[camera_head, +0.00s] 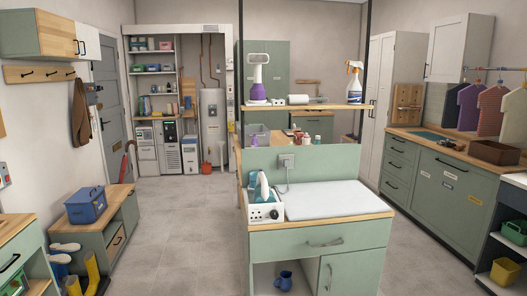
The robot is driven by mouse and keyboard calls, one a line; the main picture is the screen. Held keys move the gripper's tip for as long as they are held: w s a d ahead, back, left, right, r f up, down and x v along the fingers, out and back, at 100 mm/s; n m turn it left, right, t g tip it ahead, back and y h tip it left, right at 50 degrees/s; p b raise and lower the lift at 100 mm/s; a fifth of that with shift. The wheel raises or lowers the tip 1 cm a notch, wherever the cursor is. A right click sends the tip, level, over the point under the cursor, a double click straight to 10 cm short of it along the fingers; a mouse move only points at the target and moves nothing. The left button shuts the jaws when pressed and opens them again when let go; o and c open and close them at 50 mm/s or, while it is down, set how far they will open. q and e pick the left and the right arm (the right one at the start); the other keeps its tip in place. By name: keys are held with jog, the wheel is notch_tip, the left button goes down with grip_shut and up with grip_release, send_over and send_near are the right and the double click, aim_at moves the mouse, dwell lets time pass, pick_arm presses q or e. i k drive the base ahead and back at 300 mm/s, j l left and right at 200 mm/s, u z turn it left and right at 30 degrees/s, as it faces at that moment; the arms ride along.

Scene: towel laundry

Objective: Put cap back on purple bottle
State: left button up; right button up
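Neither of my grippers is in view. No bottle that I can surely call the purple bottle shows, and I cannot make out a loose cap. A purple and white upright item (258,80) stands on the wooden shelf (340,106) above the ironing cabinet; it looks more like a hand steamer than a bottle. A white spray bottle with an orange head (354,82) stands at the right end of that shelf. Several small bottles (306,139) stand on a surface behind the cabinet, too small to tell apart.
A green cabinet (280,243) with a white ironing pad (335,200) and an iron (263,187) stands ahead. A low bench with a blue toolbox (87,205) and yellow boots (95,272) are at left. Green counters (432,185) line the right. The grey floor (180,220) between is clear.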

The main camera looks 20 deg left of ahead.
aim_at(255, 143)
jog(key=i+j+u, duration=0.15)
jog(key=i+j, duration=0.15)
jog(key=i, duration=0.2)
jog(key=i+j+u, duration=0.1)
jog(key=i+j, duration=0.15)
jog(key=i, duration=0.3)
jog(key=i+j+u, duration=0.15)
jog(key=i, duration=0.35)
jog(key=i+j+u, duration=0.15)
jog(key=i, duration=0.4)
jog(key=j, duration=0.05)
